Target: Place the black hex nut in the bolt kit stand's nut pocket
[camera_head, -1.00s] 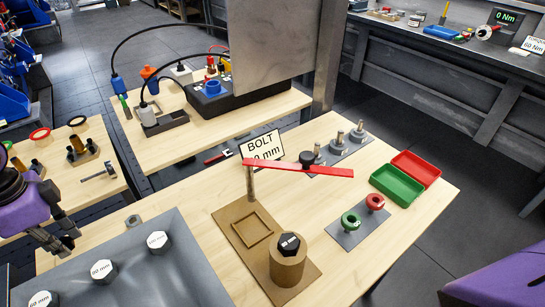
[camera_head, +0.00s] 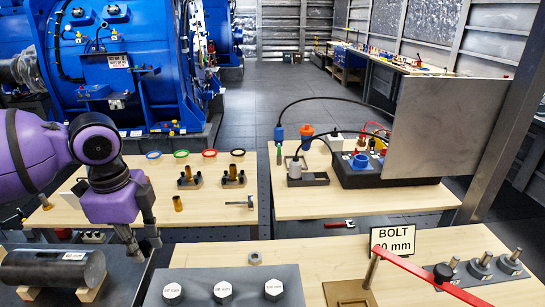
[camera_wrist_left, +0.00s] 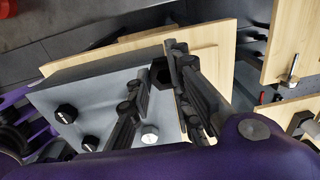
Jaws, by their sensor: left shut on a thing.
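My left gripper (camera_head: 140,248) hangs at the left of the head view, above the gap beside the grey tray (camera_head: 205,293). In the left wrist view, its fingers (camera_wrist_left: 160,85) are shut on the black hex nut (camera_wrist_left: 161,72), which shows as a dark hexagon between them. I cannot make out the nut in the head view. The brown bolt kit stand (camera_head: 343,291) is cut off at the bottom right of the head view, well right of the gripper; its nut pocket is barely visible. My right gripper is not in view.
The grey tray carries bolts with white-labelled heads (camera_head: 222,291). A grey nut (camera_head: 254,258) lies behind it. A dark cylinder (camera_head: 52,268) rests at left. Bare wood lies between tray and sign.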

